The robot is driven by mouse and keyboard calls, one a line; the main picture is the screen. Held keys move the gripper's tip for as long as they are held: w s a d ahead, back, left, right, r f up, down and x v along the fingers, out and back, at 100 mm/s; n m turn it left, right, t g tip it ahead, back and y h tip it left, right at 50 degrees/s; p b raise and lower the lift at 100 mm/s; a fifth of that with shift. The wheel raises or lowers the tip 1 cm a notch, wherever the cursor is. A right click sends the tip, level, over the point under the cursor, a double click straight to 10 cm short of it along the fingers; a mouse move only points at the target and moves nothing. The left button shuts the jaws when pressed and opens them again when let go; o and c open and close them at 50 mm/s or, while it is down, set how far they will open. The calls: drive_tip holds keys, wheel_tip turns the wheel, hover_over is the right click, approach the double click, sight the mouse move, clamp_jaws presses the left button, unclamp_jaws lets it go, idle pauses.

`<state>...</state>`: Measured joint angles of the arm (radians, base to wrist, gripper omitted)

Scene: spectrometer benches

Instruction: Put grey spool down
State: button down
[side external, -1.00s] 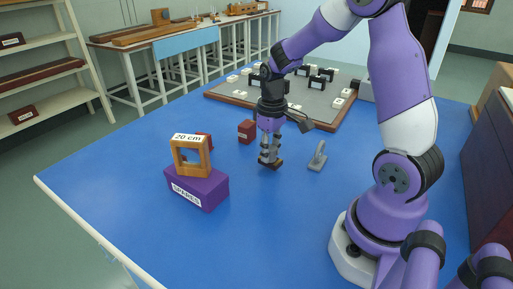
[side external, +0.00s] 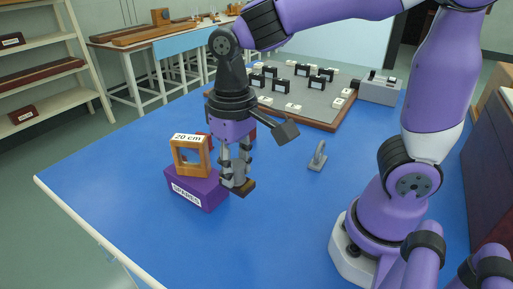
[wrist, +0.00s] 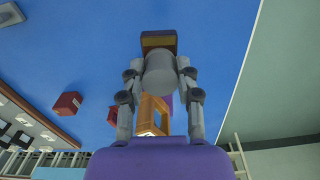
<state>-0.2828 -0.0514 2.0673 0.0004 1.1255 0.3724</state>
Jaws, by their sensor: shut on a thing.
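The grey spool (wrist: 159,74) is a grey cylinder between the two fingers of my gripper (wrist: 160,88) in the wrist view. A brown square piece (wrist: 159,41) shows at its far end. In the side view my gripper (side external: 237,172) points down and is shut on the spool, just right of the purple SPARES box (side external: 197,190). The fingers largely hide the spool there; the brown piece (side external: 245,188) shows at the bottom. I cannot tell whether it touches the blue table.
A wooden frame (side external: 177,157) labelled 20 cm stands on the SPARES box, close left of my gripper. Red blocks (wrist: 68,103) lie nearby. A small grey upright part (side external: 317,158) stands to the right. The front of the blue table (side external: 270,235) is clear.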

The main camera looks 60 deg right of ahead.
drive_tip(key=s+a+n, duration=0.1)
drive_tip(key=s+a, duration=1.1)
drive_tip(key=s, duration=0.1)
drive_tip(key=w+d+f, duration=0.1)
drive_tip(key=w+f, duration=0.1)
drive_tip(key=w, duration=0.1)
drive_tip(key=w+d+f, duration=0.2)
drive_tip(key=w, duration=0.2)
drive_tip(key=w+d+f, duration=0.2)
drive_tip(key=w+f, duration=0.1)
drive_tip(key=shift+w, duration=0.3)
drive_tip(key=shift+f, duration=1.95)
drive_tip(key=shift+f, duration=0.15)
drive_tip(key=c, duration=0.6)
unclamp_jaws()
drive_tip(key=shift+o, duration=0.2)
